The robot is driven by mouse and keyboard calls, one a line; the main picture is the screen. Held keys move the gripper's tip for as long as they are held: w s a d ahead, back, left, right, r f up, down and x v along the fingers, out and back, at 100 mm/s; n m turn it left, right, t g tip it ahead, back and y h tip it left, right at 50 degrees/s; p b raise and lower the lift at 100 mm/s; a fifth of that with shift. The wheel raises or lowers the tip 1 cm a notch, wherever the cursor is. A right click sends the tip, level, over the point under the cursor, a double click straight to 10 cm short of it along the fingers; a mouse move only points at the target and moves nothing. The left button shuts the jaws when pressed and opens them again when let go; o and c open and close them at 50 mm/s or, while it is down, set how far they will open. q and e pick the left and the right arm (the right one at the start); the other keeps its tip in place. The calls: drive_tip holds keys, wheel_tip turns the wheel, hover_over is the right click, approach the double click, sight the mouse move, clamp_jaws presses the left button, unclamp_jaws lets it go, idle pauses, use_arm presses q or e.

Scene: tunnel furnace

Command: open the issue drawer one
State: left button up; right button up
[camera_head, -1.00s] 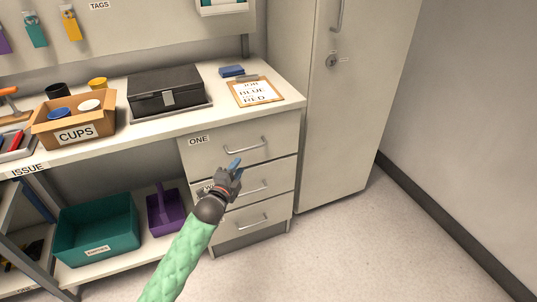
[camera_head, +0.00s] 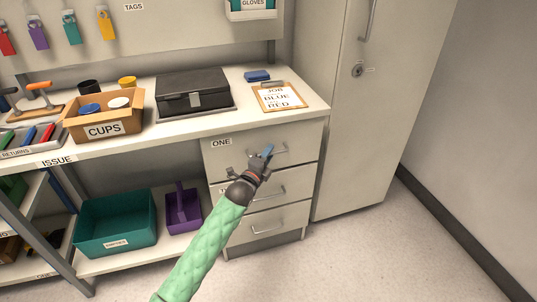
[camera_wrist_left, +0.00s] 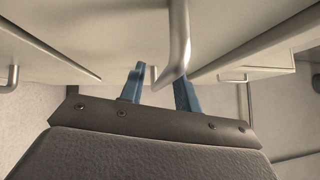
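Drawer ONE (camera_head: 262,135) is the top drawer of the white unit under the right end of the bench, and it looks closed. Its metal bar handle (camera_head: 295,150) is partly covered by my left gripper (camera_head: 262,158). The left gripper has blue fingers and reaches up to the drawer front from below. In the left wrist view the blue fingers (camera_wrist_left: 160,88) stand apart, with a metal handle bar (camera_wrist_left: 179,35) running between them, close to the right finger. I cannot tell whether the bar touches that finger. My right gripper is not in view.
Two more handled drawers sit below, the lowest with its handle (camera_head: 268,226) visible. A tall grey cabinet (camera_head: 365,120) stands to the right. On the bench are a clipboard (camera_head: 280,98), a black box (camera_head: 192,92) and a CUPS box (camera_head: 105,128). The floor in front is clear.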

use_arm(q)
drive_tip(key=shift+w+d+r, duration=0.1)
drive_tip(key=shift+w, duration=0.05)
drive_tip(key=shift+c, duration=0.2)
clamp_jaws()
